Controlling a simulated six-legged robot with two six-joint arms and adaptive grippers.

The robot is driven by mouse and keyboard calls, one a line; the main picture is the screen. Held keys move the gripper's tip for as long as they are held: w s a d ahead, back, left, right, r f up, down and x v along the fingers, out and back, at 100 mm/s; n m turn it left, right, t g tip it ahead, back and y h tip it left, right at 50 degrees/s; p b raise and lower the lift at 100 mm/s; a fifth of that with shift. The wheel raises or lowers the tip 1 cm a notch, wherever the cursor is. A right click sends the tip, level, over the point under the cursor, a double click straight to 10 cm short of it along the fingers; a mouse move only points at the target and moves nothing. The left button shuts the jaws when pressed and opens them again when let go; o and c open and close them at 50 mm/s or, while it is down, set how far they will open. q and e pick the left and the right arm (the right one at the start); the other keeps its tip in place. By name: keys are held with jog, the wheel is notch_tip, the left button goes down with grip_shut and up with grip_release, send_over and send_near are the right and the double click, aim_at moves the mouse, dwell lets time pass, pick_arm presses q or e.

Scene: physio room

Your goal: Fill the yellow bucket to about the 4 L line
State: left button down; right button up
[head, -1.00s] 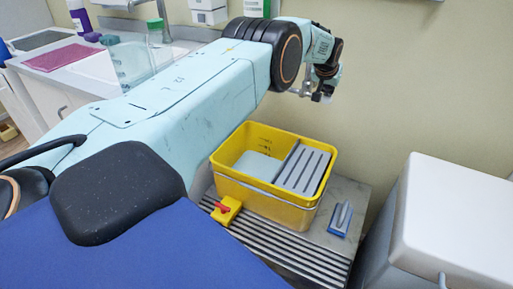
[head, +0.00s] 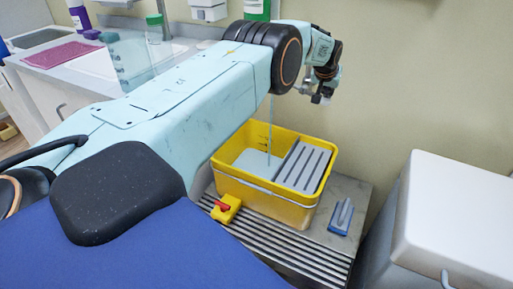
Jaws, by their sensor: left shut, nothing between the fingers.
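The yellow bucket (head: 265,203) stands upright on a grated metal surface below my left arm. A grey slotted wringer (head: 303,167) covers its right half. Pale water (head: 252,161) shows in its left half, with small dark level marks (head: 265,134) on the far inner wall, too small to read. A thin stream of water (head: 270,125) falls from behind my arm into the bucket. Its outlet is hidden by the arm. My left gripper (head: 314,95) is shut and empty, in front of the wall, above and beyond the bucket. My right gripper is not in view.
A yellow block with a red part (head: 227,208) sits at the bucket's front left. A blue brush-like item (head: 341,217) lies right of the bucket. A white-lidded bin (head: 460,205) stands at the right. A counter with a sink (head: 150,52) is at the back left.

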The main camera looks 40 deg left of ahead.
pick_arm(q)
jog(key=shift+f, duration=0.1)
dwell(0.4)
notch_tip(320, 180, up, 9)
jog(key=p, duration=0.6)
dwell(0.3)
jog(key=s+d+f+g+h, duration=0.1)
jog(key=s+d+f, duration=0.3)
jog(key=s+f, duration=0.45)
jog(key=s+d+f+m+g, duration=0.1)
jog(key=s+d+f, duration=0.2)
jog(key=s+f, duration=0.5)
jog(key=s+d+f+g+h, duration=0.1)
jog(key=s+d+f, duration=0.4)
jog(key=f, duration=0.4)
jog(key=s+d+f+m+g, duration=0.1)
jog(key=s+f, duration=0.1)
jog(key=s, duration=0.9)
jog(key=s+d+f+g, duration=0.1)
jog(key=s+f, duration=0.1)
jog(key=s, duration=0.8)
jog(key=s+r+g, duration=0.1)
jog(key=s+r, duration=0.1)
jog(key=s, duration=0.6)
jog(key=s+d+r+g, duration=0.1)
jog(key=s+r, duration=0.1)
jog(key=s, duration=0.7)
jog(key=shift+s+d+r, duration=0.2)
jog(key=shift+s+r, duration=0.05)
jog(key=shift+r, duration=0.05)
